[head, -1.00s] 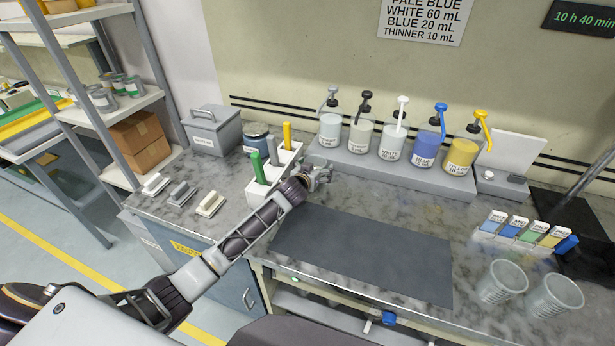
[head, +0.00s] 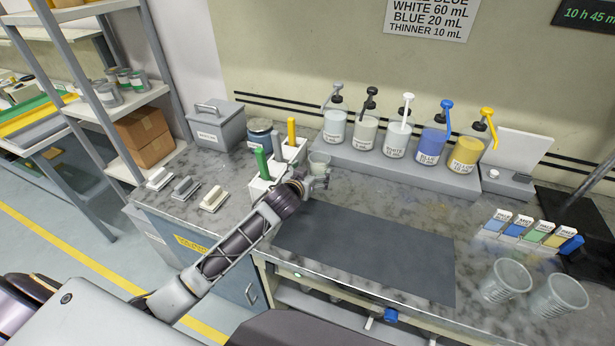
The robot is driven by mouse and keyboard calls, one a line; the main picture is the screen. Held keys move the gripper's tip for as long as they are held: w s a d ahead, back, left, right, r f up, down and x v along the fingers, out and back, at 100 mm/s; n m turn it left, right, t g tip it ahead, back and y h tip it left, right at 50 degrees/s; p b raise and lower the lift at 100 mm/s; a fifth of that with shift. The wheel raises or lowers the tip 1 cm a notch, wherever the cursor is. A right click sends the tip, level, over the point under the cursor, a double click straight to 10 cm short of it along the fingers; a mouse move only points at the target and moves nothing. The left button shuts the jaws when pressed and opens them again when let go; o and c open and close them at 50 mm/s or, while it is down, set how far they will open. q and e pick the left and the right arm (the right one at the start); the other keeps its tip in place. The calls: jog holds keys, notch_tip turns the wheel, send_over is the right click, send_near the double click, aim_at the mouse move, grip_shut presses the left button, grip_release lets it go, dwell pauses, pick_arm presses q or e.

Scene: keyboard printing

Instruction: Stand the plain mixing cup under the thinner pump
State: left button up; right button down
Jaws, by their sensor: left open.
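A clear plain cup (head: 319,160) stands upright on the counter, in front of the leftmost pump bottle (head: 336,128), which has a grey pump head. Another pump bottle with a black head (head: 366,136) stands to its right. I cannot read either label well enough to tell which is thinner. My left gripper (head: 322,180) is open, just in front of the cup; its fingers are small, and I cannot tell whether they touch it. Two more clear cups (head: 505,281) and (head: 560,297) stand at the front right. My right gripper is out of view.
White (head: 396,140), blue (head: 432,146) and yellow (head: 466,155) pump bottles share the raised grey ledge. A white rack (head: 262,188) with coloured sticks is beside my left wrist. The dark mat (head: 365,250) is bare. Colour cards (head: 525,231) stand at the right.

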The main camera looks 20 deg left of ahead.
pick_arm(q)
jog(key=shift+v, duration=1.6)
dwell(0.6)
